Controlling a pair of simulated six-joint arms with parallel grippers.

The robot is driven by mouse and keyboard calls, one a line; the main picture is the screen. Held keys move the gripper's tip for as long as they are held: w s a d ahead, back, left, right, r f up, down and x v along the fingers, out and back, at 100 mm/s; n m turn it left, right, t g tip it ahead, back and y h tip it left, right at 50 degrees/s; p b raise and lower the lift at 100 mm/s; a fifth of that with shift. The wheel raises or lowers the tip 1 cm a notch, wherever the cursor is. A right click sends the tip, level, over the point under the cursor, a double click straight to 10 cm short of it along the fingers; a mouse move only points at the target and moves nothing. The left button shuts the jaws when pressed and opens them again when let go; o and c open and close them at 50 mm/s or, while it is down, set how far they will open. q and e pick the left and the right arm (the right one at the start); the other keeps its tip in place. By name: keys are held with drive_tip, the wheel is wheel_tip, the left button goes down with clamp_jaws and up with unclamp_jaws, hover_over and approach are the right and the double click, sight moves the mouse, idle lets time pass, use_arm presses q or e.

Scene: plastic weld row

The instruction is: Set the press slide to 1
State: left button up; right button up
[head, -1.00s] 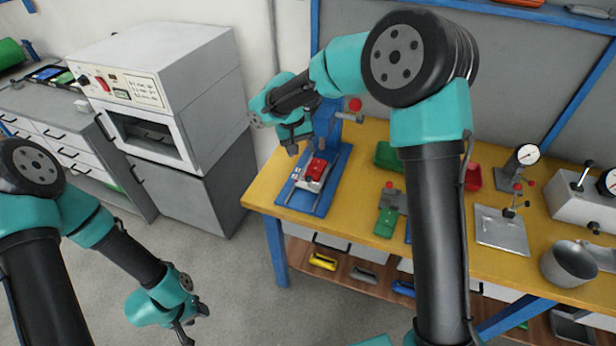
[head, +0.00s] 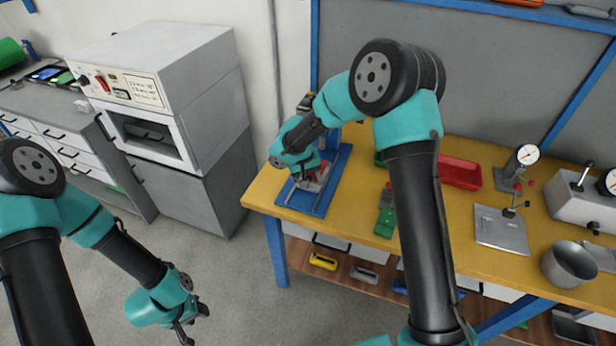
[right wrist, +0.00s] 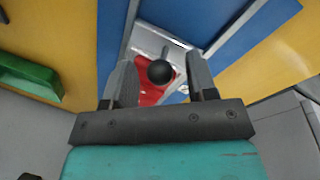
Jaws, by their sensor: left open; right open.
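The press has a blue base plate (head: 303,202) at the left end of the yellow bench. Its slide carries a silver plate and a red part (right wrist: 146,92), seen in the right wrist view. A black ball knob (right wrist: 159,71) sticks up from the slide. My right gripper (right wrist: 158,76) is open above the slide, with the knob showing between its fingers; I cannot tell whether they touch it. In the head view my right wrist hides most of the slide. My left gripper (head: 190,332) is open and empty, low at the left, away from the bench. No slide markings are readable.
A green fixture (head: 386,220) and a red tray (head: 460,173) lie to the right on the bench. Beyond them are a dial gauge stand (head: 520,165) and a grey pot (head: 568,264). A grey oven (head: 160,95) stands left of the bench.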

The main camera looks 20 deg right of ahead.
clamp_jaws()
drive_tip(key=shift+w+d, duration=0.45)
drive_tip(key=shift+w, duration=0.15)
drive_tip(key=shift+w+d, duration=0.4)
drive_tip(key=shift+w, duration=0.2)
unclamp_jaws()
drive_tip(key=shift+r, duration=0.1)
drive_tip(key=a+r, duration=0.3)
drive_tip(key=r, duration=1.4)
drive_tip(key=shift+a, duration=0.15)
